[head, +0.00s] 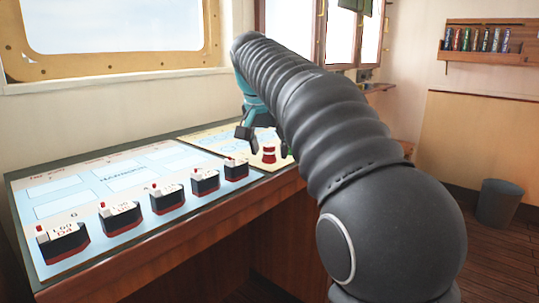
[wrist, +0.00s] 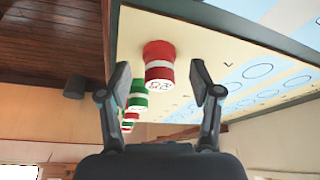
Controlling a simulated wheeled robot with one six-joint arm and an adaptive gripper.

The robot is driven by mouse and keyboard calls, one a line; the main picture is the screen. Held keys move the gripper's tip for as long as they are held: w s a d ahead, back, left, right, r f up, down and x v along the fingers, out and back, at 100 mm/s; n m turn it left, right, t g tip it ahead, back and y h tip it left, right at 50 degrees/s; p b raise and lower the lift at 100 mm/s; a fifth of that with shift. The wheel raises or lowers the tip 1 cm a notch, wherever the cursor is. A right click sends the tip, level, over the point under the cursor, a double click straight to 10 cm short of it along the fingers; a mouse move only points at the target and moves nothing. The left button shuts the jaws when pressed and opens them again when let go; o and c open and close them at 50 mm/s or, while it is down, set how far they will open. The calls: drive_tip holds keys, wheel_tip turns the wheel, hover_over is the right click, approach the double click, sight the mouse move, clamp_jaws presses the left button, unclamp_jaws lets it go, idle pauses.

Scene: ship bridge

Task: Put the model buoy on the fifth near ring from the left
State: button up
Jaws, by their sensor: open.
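A red-and-white model buoy (head: 268,154) stands upright on the cream-edged chart at the far part of the desk. In the wrist view the same buoy (wrist: 158,62) lies ahead between my open fingers, with nothing held. My gripper (head: 246,131) hangs above the chart, close to the buoy in the head view; its fingers also show in the wrist view (wrist: 160,78). Blue ring outlines (wrist: 257,71) run in rows on the chart at the right of the wrist view. In the head view my arm hides much of this chart, so I cannot count the rings.
A green-and-white buoy (wrist: 137,98) and more buoys line up behind the red one. Several dark blocks with red bases (head: 120,217) stand along the front of a pale blue chart (head: 75,192). A bin (head: 499,202) stands on the floor at the right.

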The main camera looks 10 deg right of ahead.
drive_tip(key=shift+f, duration=0.1)
drive_tip(key=c, duration=1)
